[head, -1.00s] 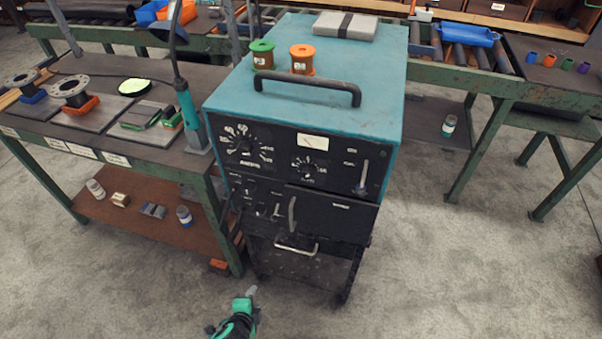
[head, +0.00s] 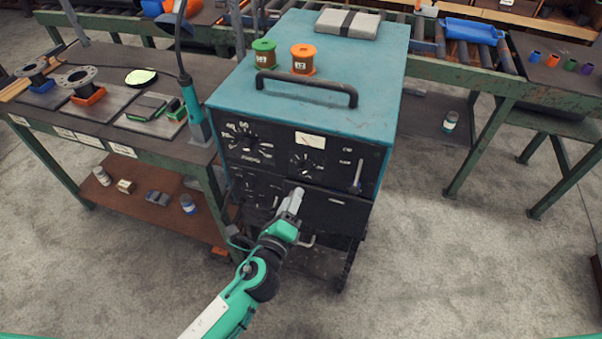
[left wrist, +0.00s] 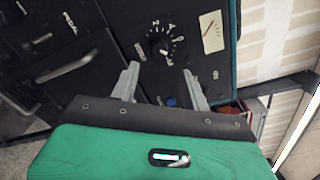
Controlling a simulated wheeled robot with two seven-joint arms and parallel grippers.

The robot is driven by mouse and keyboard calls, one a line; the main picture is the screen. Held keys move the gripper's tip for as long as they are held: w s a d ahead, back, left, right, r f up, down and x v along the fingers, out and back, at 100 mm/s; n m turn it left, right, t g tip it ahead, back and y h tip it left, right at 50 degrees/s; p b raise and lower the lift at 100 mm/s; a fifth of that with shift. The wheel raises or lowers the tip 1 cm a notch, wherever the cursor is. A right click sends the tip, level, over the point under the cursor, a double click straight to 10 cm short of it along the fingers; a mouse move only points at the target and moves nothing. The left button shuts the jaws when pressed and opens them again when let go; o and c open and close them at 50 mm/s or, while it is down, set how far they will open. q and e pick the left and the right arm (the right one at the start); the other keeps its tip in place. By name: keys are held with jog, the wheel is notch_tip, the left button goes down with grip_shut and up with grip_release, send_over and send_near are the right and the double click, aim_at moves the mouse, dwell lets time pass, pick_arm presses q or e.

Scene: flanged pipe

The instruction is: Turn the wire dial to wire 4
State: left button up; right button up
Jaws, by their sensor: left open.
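A small black dial (head: 305,166) with a ring of white marks sits below the white meter on the front panel of the teal cabinet (head: 385,60). It also shows in the left wrist view (left wrist: 160,45) beside the meter, with a few digits around it; its exact setting and name are too small to read surely. A larger dial (head: 246,141) is to its left in the head view. My left gripper (head: 297,191) is just below and in front of the small dial. In the left wrist view its fingers (left wrist: 160,71) are spread and empty, with the dial beyond their tips, apart.
The black handle (head: 310,86) and green (head: 263,53) and orange (head: 303,59) spools are on the cabinet top. A lever (head: 357,175) stands at the panel's right. A workbench (head: 150,160) with flanged parts is at left.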

aim_at(303, 173)
pick_arm(q)
jog(key=p+x, duration=0.1)
jog(key=x, duration=0.7)
jog(key=shift+w, duration=0.15)
jog(key=shift+f, duration=0.1)
jog(key=c, duration=1)
